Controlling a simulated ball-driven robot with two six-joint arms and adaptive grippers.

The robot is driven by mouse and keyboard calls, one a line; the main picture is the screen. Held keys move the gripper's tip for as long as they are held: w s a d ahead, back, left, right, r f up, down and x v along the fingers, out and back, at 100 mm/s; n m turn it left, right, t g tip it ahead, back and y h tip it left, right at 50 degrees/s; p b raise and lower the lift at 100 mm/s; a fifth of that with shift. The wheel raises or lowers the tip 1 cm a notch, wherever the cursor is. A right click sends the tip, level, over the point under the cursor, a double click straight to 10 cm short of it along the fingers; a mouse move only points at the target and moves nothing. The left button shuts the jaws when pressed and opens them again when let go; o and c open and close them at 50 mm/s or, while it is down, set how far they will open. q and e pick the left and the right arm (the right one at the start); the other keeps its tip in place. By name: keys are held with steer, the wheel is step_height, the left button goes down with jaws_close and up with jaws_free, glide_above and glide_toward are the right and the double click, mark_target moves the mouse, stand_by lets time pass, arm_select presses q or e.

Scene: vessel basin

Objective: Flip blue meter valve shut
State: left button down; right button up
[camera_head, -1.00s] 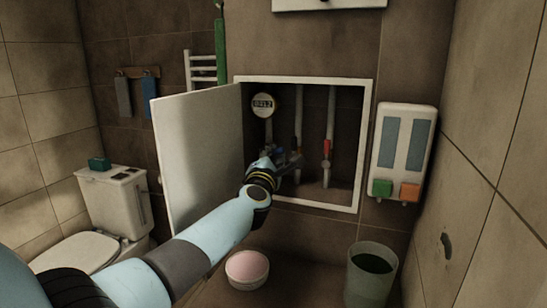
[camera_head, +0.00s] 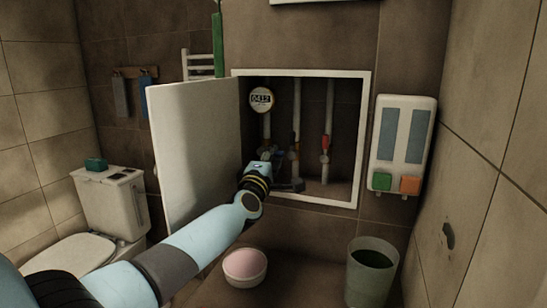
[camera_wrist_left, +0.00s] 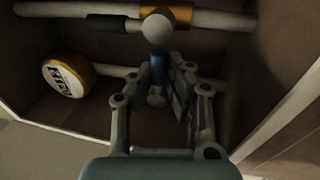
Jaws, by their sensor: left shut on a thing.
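The water meter (camera_head: 261,100) is a round dial with a yellow rim on the left pipe in the wall recess; it also shows in the left wrist view (camera_wrist_left: 68,78). Below it on that pipe is the valve with the blue handle (camera_wrist_left: 158,70). My left gripper (camera_head: 284,178) reaches into the lower left of the recess. In the left wrist view my left gripper (camera_wrist_left: 165,82) is shut on the blue handle, with its fingers on both sides. In the head view my gripper and wrist hide most of this valve. My right gripper is out of view.
The recess has a white frame (camera_head: 361,140). Other pipes rise to the right, one with a red valve (camera_head: 325,142). A pink bowl (camera_head: 245,267) and a bucket (camera_head: 371,275) stand on the floor.

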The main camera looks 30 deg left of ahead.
arm_select(q)
steer(key=shift+a+r, duration=0.2)
steer(key=shift+r, duration=0.1)
steer(key=c, duration=1.4)
jaws_free()
steer(key=shift+s, duration=0.1)
steer(key=shift+o, duration=0.2)
steer(key=shift+s+a+f, duration=0.1)
steer(key=shift+a+f, duration=0.1)
steer(key=shift+a, duration=0.1)
steer(key=v, duration=1.2)
